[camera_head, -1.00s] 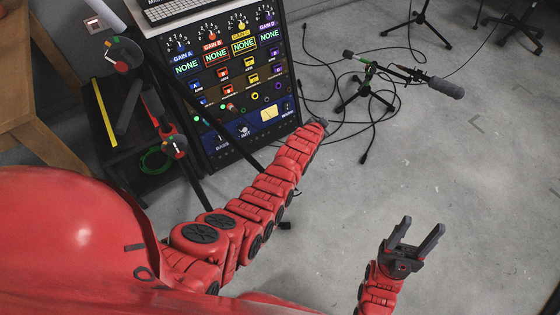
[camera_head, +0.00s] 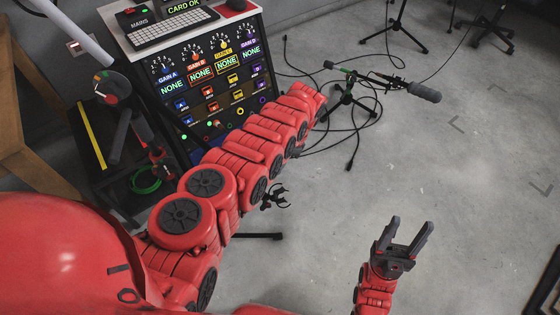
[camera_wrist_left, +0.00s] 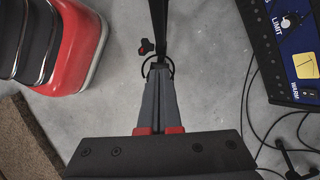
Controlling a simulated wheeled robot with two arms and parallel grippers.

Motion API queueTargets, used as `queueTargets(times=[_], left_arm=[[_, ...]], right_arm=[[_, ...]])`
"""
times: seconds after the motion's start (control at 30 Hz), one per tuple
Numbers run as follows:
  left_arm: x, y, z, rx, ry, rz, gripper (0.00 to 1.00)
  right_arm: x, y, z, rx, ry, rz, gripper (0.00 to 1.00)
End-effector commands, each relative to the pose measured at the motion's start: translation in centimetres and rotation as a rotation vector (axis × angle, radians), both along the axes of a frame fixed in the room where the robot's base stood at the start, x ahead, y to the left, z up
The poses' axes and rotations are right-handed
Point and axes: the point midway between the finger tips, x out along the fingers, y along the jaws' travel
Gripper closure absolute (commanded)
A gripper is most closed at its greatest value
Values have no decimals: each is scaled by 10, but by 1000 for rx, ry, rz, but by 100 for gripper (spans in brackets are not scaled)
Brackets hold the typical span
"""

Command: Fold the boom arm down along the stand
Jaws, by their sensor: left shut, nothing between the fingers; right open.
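In the head view my left arm hides that gripper and most of the near stand. A dark clip (camera_head: 275,197) and a black foot (camera_head: 258,236) show right of the arm. I cannot tell how the boom and stand join. My right gripper (camera_head: 402,238) is open and empty above bare floor.
A rack (camera_head: 215,85) with knobs and a keyboard (camera_head: 170,28) stands behind my left arm. Another stand (camera_head: 348,97) holds a microphone (camera_head: 425,92) on a boom, with loose cables (camera_head: 330,140) around it. A wooden table (camera_head: 30,150) is at left.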

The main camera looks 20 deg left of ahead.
Motion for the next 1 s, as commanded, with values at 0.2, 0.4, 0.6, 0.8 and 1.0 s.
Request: queueTargets(times=[0.2, 0.4, 0.6, 0.8, 1.0], left_arm=[[-13, 13, -48, -1, 1, 3, 100], [-21, 27, -52, 1, -1, 2, 100], [-29, 38, -60, 0, 1, 1, 100], [-32, 44, -63, -1, -3, 0, 100], [-33, 44, -64, -1, -4, 1, 100]], right_arm=[[0, 0, -8, 0, 0, 0, 44], [0, 0, 1, 0, 0, 0, 44], [0, 0, 3, 0, 0, 0, 44], [0, 0, 3, 0, 0, 0, 44], [0, 0, 3, 0, 0, 0, 44]])
